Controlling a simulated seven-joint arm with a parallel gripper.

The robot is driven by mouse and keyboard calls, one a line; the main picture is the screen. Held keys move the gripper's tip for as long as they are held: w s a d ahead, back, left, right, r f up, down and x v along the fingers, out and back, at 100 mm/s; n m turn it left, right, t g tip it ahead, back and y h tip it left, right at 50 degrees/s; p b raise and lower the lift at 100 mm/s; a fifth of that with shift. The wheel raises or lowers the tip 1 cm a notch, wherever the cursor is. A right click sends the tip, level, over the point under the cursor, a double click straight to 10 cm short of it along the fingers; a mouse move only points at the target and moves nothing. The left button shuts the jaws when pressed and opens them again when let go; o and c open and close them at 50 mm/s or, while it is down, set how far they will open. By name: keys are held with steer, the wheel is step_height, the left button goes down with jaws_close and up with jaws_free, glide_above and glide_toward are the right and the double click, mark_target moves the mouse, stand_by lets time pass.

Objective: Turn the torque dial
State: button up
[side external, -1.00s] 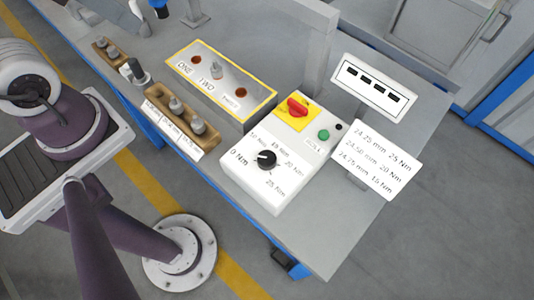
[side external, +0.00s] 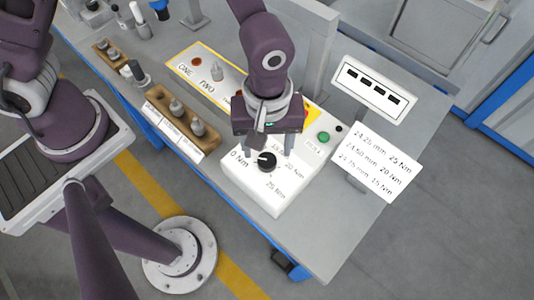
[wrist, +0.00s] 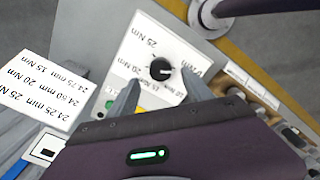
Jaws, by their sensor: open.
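The torque dial (side external: 265,162) is a round black knob with a white pointer mark, on a white control box (side external: 278,207) with Nm markings around it. It also shows in the wrist view (wrist: 160,69). In the side view its pointer is toward the left, near the 0 Nm side. My gripper (side external: 268,152) is over the box, pointing down at the dial. In the wrist view its two fingers (wrist: 155,98) are spread apart, with the dial just beyond and between their tips. Whether the fingers touch the dial I cannot tell.
A green button (side external: 323,137) sits on the box behind the dial. A sign (side external: 377,160) listing mm and Nm values stands to the right, and a slotted white panel (side external: 373,88) behind it. A wooden rack (side external: 174,121) with metal parts lies left.

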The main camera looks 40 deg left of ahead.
mark_target(267, 160)
step_height(267, 160, down, 5)
steer(key=shift+r, duration=0.1)
jaws_close()
stand_by(0.4)
steer(key=m, duration=1.7)
steer(key=shift+m, duration=0.4)
steer(key=m, duration=0.6)
